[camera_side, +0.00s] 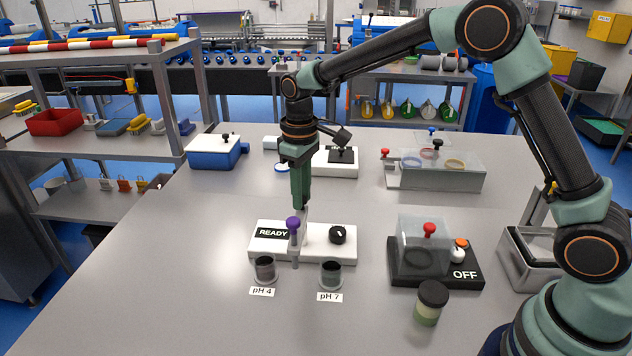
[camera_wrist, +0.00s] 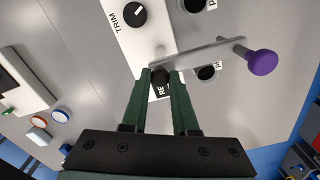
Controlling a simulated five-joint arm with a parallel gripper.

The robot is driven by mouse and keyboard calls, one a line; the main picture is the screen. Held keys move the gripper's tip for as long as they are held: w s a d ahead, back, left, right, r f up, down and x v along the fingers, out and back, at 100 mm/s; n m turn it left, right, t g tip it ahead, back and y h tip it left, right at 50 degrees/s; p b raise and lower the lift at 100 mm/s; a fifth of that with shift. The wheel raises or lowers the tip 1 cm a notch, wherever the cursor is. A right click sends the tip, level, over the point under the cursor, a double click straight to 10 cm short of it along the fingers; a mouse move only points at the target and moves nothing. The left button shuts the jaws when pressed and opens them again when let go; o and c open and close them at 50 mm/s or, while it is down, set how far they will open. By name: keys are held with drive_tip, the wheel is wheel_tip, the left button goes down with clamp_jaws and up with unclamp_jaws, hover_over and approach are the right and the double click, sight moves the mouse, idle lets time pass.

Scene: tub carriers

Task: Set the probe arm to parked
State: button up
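The probe arm (camera_wrist: 210,51) is a flat grey bar with a purple knob (camera_side: 293,224) at its outer end. It stands at the white meter box (camera_side: 370,246), which has a READY display (camera_side: 272,233) and a black TRIM dial (camera_side: 338,235). The bar points between the pH 4 cup (camera_side: 265,270) and the pH 7 cup (camera_side: 331,274), with a grey probe hanging between them. My gripper (camera_side: 303,207) points down above the meter, over the inner end of the bar. In the wrist view my gripper's green fingers (camera_wrist: 162,70) stand apart, with nothing held; the knob is clear of them.
A black-based device marked OFF (camera_side: 465,274) with a clear cover and a capped jar (camera_side: 430,302) stand to the right. A clear-lidded tub (camera_side: 445,172), a white device (camera_side: 335,161) and a blue box (camera_side: 214,152) stand behind. The table's front left is clear.

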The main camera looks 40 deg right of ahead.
drive_tip(key=o, duration=0.4)
drive_tip(key=shift+r, duration=0.1)
wheel_tip(320, 180, up, 12)
drive_tip(key=shift+r, duration=0.1)
idle(0.5)
